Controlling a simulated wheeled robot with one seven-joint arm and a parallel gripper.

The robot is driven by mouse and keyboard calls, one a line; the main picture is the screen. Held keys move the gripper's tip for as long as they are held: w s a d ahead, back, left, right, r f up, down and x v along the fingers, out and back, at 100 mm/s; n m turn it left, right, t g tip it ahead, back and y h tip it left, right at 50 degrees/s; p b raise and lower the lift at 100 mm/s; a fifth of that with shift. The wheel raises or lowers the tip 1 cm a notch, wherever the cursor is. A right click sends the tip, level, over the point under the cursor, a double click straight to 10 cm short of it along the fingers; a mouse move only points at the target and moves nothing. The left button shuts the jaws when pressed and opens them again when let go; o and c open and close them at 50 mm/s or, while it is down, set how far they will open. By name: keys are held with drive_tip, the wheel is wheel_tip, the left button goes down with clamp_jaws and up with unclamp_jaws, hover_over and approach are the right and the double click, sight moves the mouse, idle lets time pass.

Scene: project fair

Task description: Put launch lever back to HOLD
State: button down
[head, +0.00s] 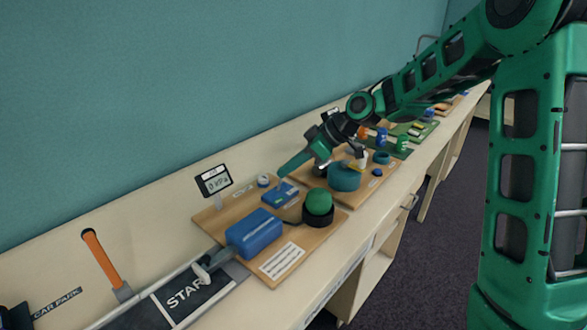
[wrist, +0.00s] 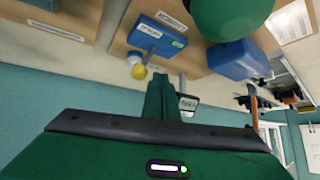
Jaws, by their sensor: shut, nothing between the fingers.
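The launch lever appears to be the grey bar (wrist: 151,53) on a small blue box (head: 280,196) at the back of a wooden board. In the wrist view the blue box (wrist: 140,40) carries a white label and a green label, both too small to read. Which label the lever points to is unclear. My gripper (head: 281,176) is shut and empty, its tip close above the back of the box. In the wrist view its shut fingers (wrist: 166,82) point toward the box, near the lever. Whether they touch it I cannot tell.
A green ball (head: 318,202) in a black cup and a larger blue block (head: 254,233) stand on the same board. A gauge display (head: 213,180) stands behind. A small knob with a yellow top (wrist: 139,72) is near the box. A teal drum (head: 344,178) stands to the right.

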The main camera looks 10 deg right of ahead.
drive_tip(key=shift+s+a+f, duration=0.35)
drive_tip(key=shift+s+a, duration=0.15)
drive_tip(key=shift+a, duration=0.05)
drive_tip(key=shift+s+a+r, duration=0.1)
drive_tip(key=shift+s+r, duration=0.1)
drive_tip(key=shift+s, duration=0.25)
drive_tip(key=v, duration=0.3)
drive_tip(key=s+v, duration=0.1)
drive_tip(key=v, duration=0.7)
drive_tip(key=shift+s+d+f, duration=0.25)
drive_tip(key=shift+s, duration=0.1)
